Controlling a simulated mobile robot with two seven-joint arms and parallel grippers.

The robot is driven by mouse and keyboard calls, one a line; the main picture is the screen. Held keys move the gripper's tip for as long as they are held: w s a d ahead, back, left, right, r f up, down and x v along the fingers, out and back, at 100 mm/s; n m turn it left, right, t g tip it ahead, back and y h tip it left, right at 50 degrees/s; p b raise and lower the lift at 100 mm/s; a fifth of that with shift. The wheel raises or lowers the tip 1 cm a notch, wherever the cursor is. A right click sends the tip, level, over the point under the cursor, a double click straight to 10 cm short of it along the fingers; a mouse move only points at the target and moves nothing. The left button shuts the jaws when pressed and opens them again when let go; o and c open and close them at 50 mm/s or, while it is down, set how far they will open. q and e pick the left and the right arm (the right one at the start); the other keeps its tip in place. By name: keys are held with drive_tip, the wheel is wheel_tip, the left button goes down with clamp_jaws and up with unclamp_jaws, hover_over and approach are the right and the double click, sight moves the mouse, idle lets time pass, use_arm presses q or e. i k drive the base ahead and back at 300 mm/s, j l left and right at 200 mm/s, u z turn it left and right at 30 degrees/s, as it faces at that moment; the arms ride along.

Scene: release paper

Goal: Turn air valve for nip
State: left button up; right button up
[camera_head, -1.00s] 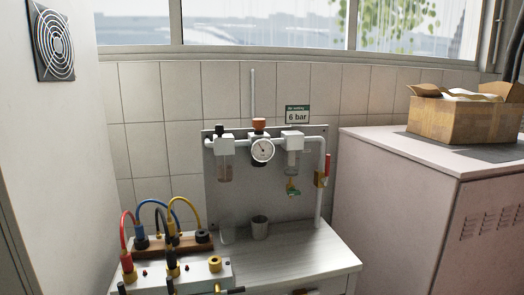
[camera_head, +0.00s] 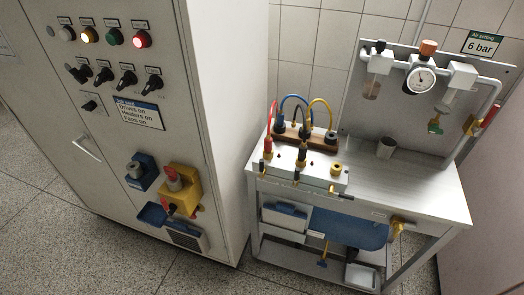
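The air unit hangs on a grey back panel (camera_head: 358,98) above a metal bench. It has an orange knob (camera_head: 428,48) over a round pressure gauge (camera_head: 420,80). A brass valve with a red lever (camera_head: 488,117) sits on the pipe at its right end; the lever points up and to the right. Another yellow, brass-like fitting (camera_head: 397,227) is under the bench's front edge. I cannot read which valve serves the nip. Neither of my grippers is in view.
A control cabinet (camera_head: 215,150) with lit lamps, black knobs and a red-and-yellow switch (camera_head: 178,188) stands at the left. A block (camera_head: 302,170) with coloured hoses and a grey cup (camera_head: 386,148) are on the bench (camera_head: 415,185). Speckled floor (camera_head: 90,235) in front is open.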

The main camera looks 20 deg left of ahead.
sight(263, 166)
drive_tip(key=i+j+u, duration=0.15)
drive_tip(key=i, duration=0.3)
drive_tip(key=i+j+u, duration=0.15)
drive_tip(key=i, duration=0.25)
